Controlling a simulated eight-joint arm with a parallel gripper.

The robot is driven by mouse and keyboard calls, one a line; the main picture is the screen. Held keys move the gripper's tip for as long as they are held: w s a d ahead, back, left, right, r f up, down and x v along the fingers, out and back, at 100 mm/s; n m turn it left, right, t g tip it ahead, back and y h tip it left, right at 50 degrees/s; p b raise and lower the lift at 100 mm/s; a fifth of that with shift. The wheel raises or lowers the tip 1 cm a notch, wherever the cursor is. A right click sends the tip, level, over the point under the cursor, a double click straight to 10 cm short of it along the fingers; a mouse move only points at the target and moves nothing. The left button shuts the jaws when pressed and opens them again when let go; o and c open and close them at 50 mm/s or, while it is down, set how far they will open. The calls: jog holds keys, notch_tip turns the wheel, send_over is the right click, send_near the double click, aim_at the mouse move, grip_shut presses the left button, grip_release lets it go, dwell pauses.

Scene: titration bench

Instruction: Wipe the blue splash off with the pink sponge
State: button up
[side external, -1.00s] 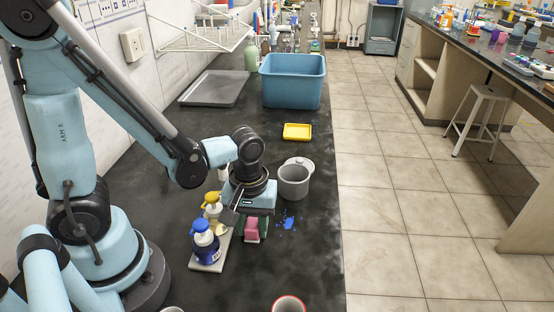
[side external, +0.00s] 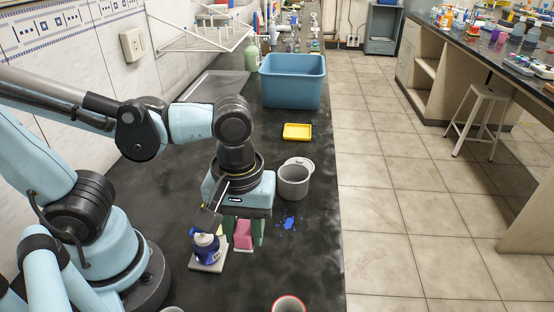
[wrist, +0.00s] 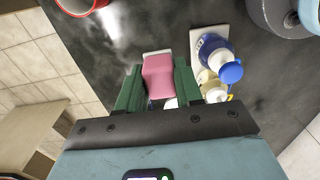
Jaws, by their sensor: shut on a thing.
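The pink sponge (side external: 243,235) is between the green fingers of my gripper (side external: 244,238), which is shut on it. The sponge also shows in the wrist view (wrist: 158,76), with a green finger on each side of it. In the side view I cannot tell how far it is above the dark bench. The blue splash (side external: 288,222) is a small patch of spots on the bench, to the right of the gripper and apart from it. I do not make it out in the wrist view.
A blue-capped pump bottle (side external: 205,248) stands on a pale tray just left of the gripper. A grey pot (side external: 294,182) stands behind the splash. A red-rimmed cup (side external: 289,304) is in front.

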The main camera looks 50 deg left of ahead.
notch_tip(320, 180, up, 7)
jog(key=s+d, duration=0.2)
dwell(0.6)
jog(key=shift+w+d+f, duration=0.1)
jog(key=shift+f, duration=0.05)
send_near(289, 236)
jog(key=shift+f, duration=2.25)
jog(key=shift+f, duration=1)
